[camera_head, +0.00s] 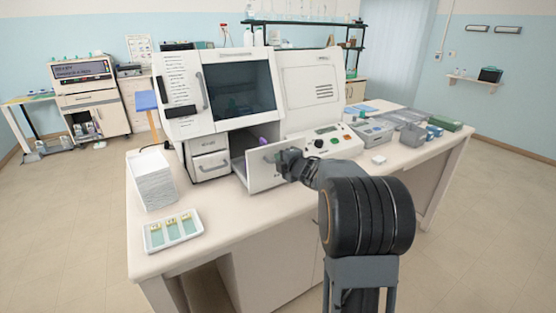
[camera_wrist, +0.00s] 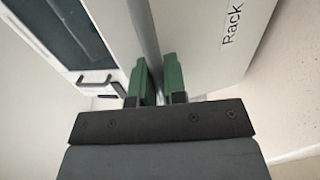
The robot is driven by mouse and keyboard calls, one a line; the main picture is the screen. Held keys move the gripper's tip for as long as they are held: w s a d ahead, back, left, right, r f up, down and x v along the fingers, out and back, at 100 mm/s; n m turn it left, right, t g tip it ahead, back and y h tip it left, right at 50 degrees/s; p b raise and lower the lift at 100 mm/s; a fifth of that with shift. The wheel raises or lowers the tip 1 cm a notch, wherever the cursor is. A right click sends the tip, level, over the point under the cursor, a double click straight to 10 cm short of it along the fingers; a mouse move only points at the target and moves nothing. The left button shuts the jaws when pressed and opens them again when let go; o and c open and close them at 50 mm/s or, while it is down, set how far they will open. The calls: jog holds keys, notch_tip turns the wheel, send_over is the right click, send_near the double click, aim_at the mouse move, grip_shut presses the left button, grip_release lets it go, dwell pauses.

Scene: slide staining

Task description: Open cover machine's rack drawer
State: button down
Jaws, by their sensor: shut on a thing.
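The cover machine (camera_head: 222,85) is the large white unit with a dark window on the bench. Its rack drawer (camera_head: 264,175) stands out from the machine's lower front, pulled open, with something purple visible inside. My gripper (camera_head: 280,158) is at the front panel of this drawer. In the wrist view the drawer front (camera_wrist: 225,45) carries the word "Rack", and the green fingers of my gripper (camera_wrist: 159,80) are closed around a grey bar, the drawer's handle (camera_wrist: 144,35). The drawer's far inside is hidden by its front panel.
Two smaller drawers (camera_head: 210,165) left of the rack drawer are shut. A white stack (camera_head: 152,182) and a tray of slides (camera_head: 173,231) are at the bench's left. A control unit (camera_head: 325,143) and grey boxes (camera_head: 372,130) are on the right. Bare bench lies in front of the drawer.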

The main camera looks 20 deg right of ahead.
jog(key=shift+s+d, duration=0.1)
jog(key=shift+s, duration=0.2)
jog(key=c, duration=1.2)
grip_release()
jog(key=v, duration=1.3)
jog(key=shift+s+r, duration=0.15)
jog(key=shift+s, duration=0.15)
